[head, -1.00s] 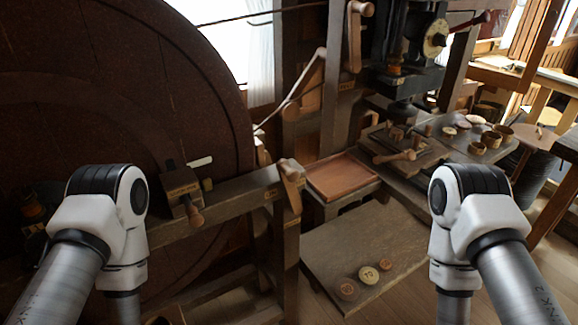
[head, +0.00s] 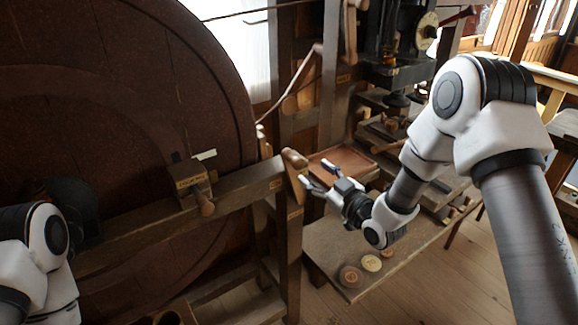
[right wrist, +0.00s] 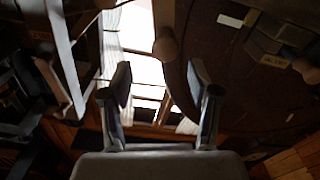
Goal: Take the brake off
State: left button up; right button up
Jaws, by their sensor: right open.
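A big dark brown wheel (head: 120,90) fills the left of the head view. A wooden block with a small label and a turned handle (head: 190,182) sits at its edge, on a beam. A wooden lever with a rounded end (head: 294,166) stands on the post at the beam's end. I cannot read which label names the brake. My right gripper (head: 314,175) is open and empty, just right of the lever, with its fingers pointing left at it. In the right wrist view, a rounded wooden end (right wrist: 165,47) shows beyond and between the open fingers (right wrist: 158,88). My left gripper is out of view.
A low board with round discs (head: 370,263) lies below my right forearm. A reddish tray (head: 345,160) is behind the gripper. A dark press (head: 395,50) and a bench stand further back. Bare floor (head: 440,280) shows at the lower right.

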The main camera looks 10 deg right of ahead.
aim_at(299, 164)
jog(key=p+x, duration=0.1)
jog(key=x, duration=0.2)
jog(key=a+x, duration=0.1)
jog(key=x, duration=0.2)
jog(key=shift+a+r+p, duration=0.15)
jog(key=shift+r+p, duration=0.05)
jog(key=shift+p, duration=0.15)
jog(key=shift+w+f, duration=0.1)
jog(key=shift+w, duration=0.15)
jog(key=shift+d+f, duration=0.15)
jog(key=shift+d, duration=0.2)
jog(key=shift+a, duration=0.2)
grip_shut()
jog(key=shift+d, duration=0.1)
